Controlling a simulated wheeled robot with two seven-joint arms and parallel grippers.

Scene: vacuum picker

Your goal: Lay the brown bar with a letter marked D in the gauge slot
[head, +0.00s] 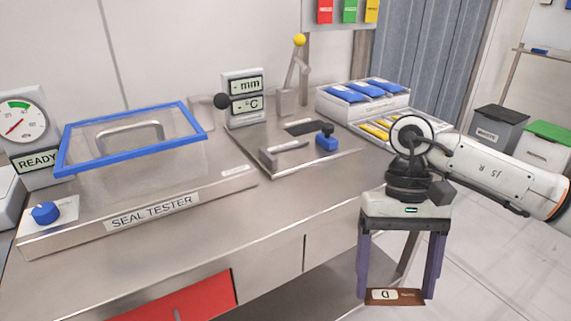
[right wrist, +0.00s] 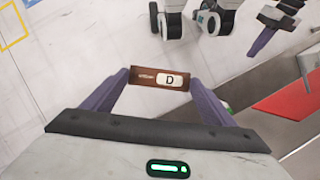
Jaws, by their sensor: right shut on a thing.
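My right gripper (head: 396,296) is shut on the brown bar (head: 408,298), held in the air in front of the counter's right end. The bar lies level across the two purple fingertips, with a white label marked D. The bar (right wrist: 147,78) also shows between the fingers in the right wrist view, its D readable. The gauge station (head: 240,137) is a steel plate on the counter with mm and °C displays, a blue clamp and a dark rectangular recess (head: 300,128). I cannot tell which part is the slot. A purple finger of my left gripper (right wrist: 272,38) shows at upper right; its opening is unclear.
The seal tester (head: 150,212) with its blue-rimmed clear box fills the counter's left. A lever with a yellow ball (head: 299,40) stands behind the plate. Blue packs (head: 365,90) and a tray of yellow items (head: 375,130) are at the right. Bins stand beyond.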

